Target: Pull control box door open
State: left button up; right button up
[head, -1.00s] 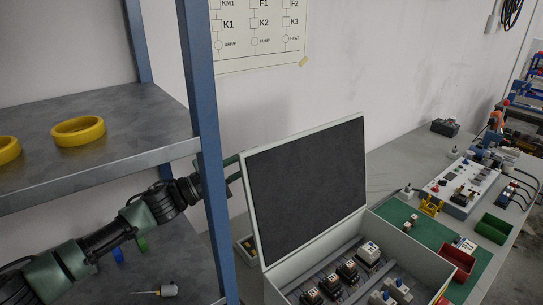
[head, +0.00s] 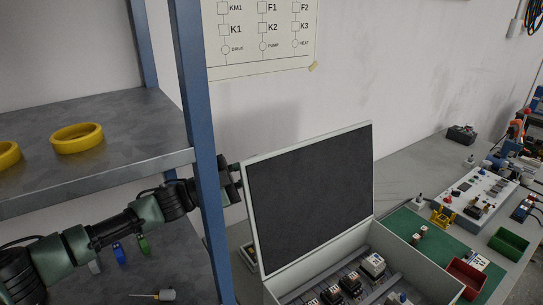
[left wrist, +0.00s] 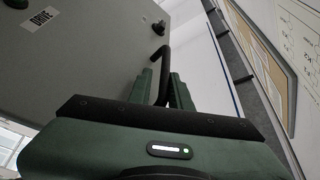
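The control box (head: 416,262) stands on the bench with its door (head: 308,195) wide open and raised, its dark inner panel facing me. In the left wrist view the door's grey outer face (left wrist: 95,55) shows, with a DRIVE label and dark knobs. A black bar handle (left wrist: 164,62) sticks out from it. My left gripper (head: 236,180) is behind the door's left edge, partly hidden by a blue post. In the left wrist view its two fingers (left wrist: 163,88) sit on either side of the handle and appear shut on it. My right gripper is not in view.
A shelf with a blue post (head: 202,150) and yellow rings (head: 77,138) stands close to my left arm. Red (head: 466,278) and green (head: 508,243) bins and a white panel (head: 473,197) occupy the bench to the right. A wall is behind.

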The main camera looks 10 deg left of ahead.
pick_arm(q)
jog(key=shift+x, duration=0.75)
grip_shut()
jog(key=shift+s+d+f, duration=0.1)
jog(key=shift+f, duration=0.1)
dwell(0.7)
